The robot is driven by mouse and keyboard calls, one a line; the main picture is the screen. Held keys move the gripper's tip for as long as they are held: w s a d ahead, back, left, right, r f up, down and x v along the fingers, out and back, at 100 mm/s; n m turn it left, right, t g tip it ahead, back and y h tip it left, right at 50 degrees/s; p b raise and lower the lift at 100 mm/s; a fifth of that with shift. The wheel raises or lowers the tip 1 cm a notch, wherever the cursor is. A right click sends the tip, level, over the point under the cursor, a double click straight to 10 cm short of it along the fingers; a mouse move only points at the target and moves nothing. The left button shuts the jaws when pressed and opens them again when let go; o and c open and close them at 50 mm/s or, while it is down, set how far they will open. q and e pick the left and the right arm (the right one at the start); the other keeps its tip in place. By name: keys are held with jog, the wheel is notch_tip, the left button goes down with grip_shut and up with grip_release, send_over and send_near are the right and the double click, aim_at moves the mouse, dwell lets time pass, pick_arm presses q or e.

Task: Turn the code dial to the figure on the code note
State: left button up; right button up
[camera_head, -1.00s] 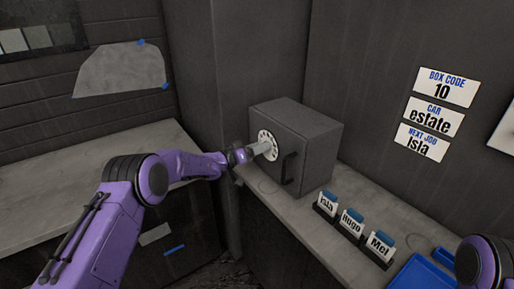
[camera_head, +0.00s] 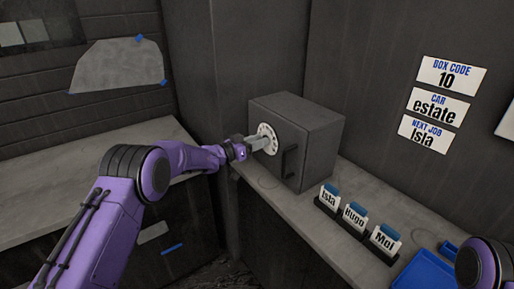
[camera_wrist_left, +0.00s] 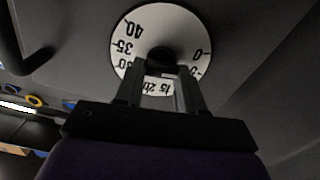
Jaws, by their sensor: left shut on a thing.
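The code dial (camera_head: 266,129) is a white numbered disc on the front of a grey box (camera_head: 312,125). The code note (camera_head: 451,75) on the wall at the right reads "BOX CODE 10". My left gripper (camera_head: 263,143) reaches the box from the left and is shut on the dial's middle. In the left wrist view the dial (camera_wrist_left: 183,28) shows 40, 35, 15, 20 and 0 around its rim; the gripper fingers (camera_wrist_left: 160,72) cover part of it. The dial's pointer cannot be made out. My right gripper is out of view; only part of its arm shows at lower right.
The box has a dark handle (camera_head: 289,161) right of the dial. The left counter (camera_head: 90,175) is mostly bare.

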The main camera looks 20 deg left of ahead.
pick_arm(q)
jog(key=shift+s+d+m+b, duration=0.1)
jog(key=shift+m+b, duration=3.6)
jog(key=shift+m, duration=0.3)
jog(key=o, duration=1)
jog(key=shift+o, duration=0.2)
jog(key=b+v, duration=0.2)
jog(key=v, duration=0.8)
jog(key=shift+s+a+b, duration=0.25)
jog(key=shift+b, duration=0.1)
